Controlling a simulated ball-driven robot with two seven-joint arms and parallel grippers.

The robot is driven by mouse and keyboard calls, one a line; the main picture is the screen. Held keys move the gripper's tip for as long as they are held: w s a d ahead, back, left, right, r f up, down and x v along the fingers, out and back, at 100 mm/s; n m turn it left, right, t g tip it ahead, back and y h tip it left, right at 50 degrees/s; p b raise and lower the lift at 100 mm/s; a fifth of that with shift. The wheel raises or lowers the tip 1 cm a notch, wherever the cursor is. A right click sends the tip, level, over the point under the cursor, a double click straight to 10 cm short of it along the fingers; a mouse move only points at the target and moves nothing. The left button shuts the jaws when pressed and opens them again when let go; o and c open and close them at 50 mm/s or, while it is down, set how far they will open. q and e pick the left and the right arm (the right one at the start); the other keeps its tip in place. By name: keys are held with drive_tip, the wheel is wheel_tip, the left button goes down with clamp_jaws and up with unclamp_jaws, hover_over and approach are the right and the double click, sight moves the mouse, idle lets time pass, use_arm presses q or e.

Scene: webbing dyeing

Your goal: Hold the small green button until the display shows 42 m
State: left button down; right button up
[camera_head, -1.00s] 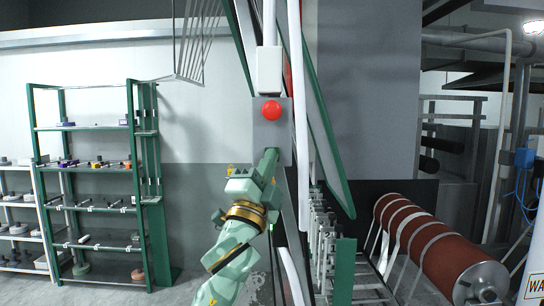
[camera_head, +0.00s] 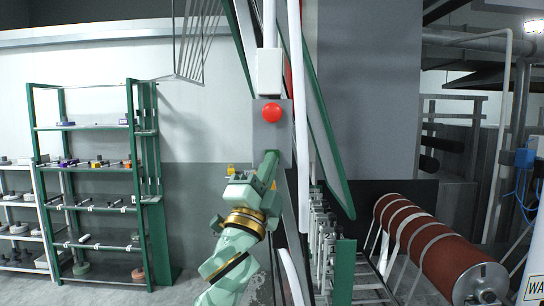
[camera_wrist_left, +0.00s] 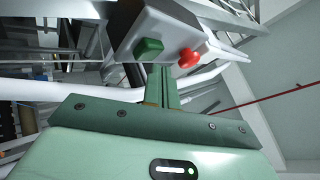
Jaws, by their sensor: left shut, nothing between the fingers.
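A grey control box (camera_head: 266,141) hangs from a white pole in the head view, with a red mushroom button (camera_head: 271,112) on its front. The small green button (camera_wrist_left: 148,49) shows in the left wrist view beside the red button (camera_wrist_left: 188,58), on the same box (camera_wrist_left: 150,25). My left gripper (camera_head: 270,157) is shut and empty, its fingers pointing up at the lower part of the box. In the left wrist view its fingertips (camera_wrist_left: 161,70) are just below the green button; I cannot tell whether they touch it. In the head view the green button is hidden. No display reading is visible.
A white box (camera_head: 269,72) sits on the pole above the control box. Green and grey machine frames (camera_head: 328,150) stand close on the right, with a red-brown roller (camera_head: 436,250) beyond. A green shelf rack (camera_head: 97,128) with spools stands at the left.

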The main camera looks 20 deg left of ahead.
use_arm(q)
drive_tip(key=shift+s+d, duration=0.1)
drive_tip(key=shift+s, duration=0.05)
drive_tip(key=shift+s+d+p, duration=0.2)
drive_tip(key=shift+s+p, duration=0.05)
drive_tip(key=shift+s, duration=0.5)
drive_tip(key=shift+s+d+p, duration=0.25)
drive_tip(key=shift+s+p, duration=0.05)
drive_tip(key=shift+s, duration=0.5)
drive_tip(key=shift+s+d+p, duration=0.2)
drive_tip(key=shift+s+p, duration=0.05)
drive_tip(key=shift+s, duration=0.5)
